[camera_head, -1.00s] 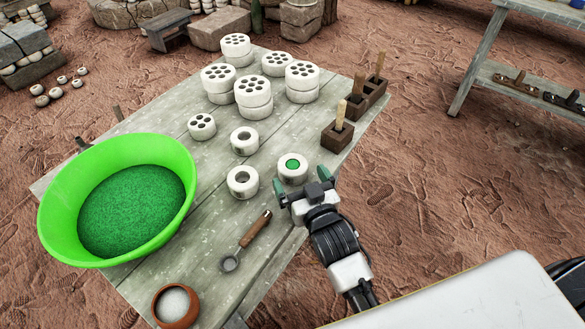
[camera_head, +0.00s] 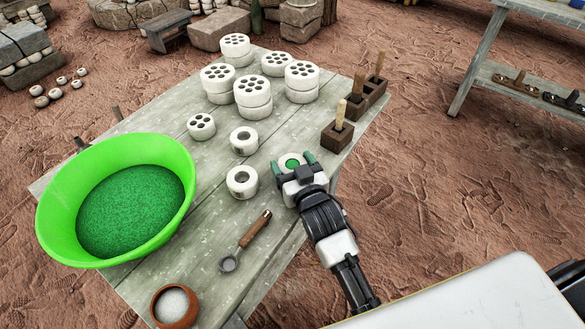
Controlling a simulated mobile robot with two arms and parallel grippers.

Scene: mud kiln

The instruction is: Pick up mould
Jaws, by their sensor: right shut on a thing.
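A round white mould (camera_head: 292,160) with green material in its centre hole is at the right edge of the wooden table. My right gripper (camera_head: 293,163) has its two green-padded fingers on either side of this mould and is shut on it. The gripper body hides the mould's near side, and I cannot tell whether it is off the table top. Two similar moulds with dark open holes, a nearer one (camera_head: 242,181) and a farther one (camera_head: 244,141), stand to its left. My left gripper is not in view.
A green basin (camera_head: 60,200) of green granules covers the table's left side. A ladle (camera_head: 245,243) and a clay bowl (camera_head: 163,313) lie in front. Stacked white discs with several holes (camera_head: 252,90) and dark wooden blocks with handles (camera_head: 337,135) stand behind.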

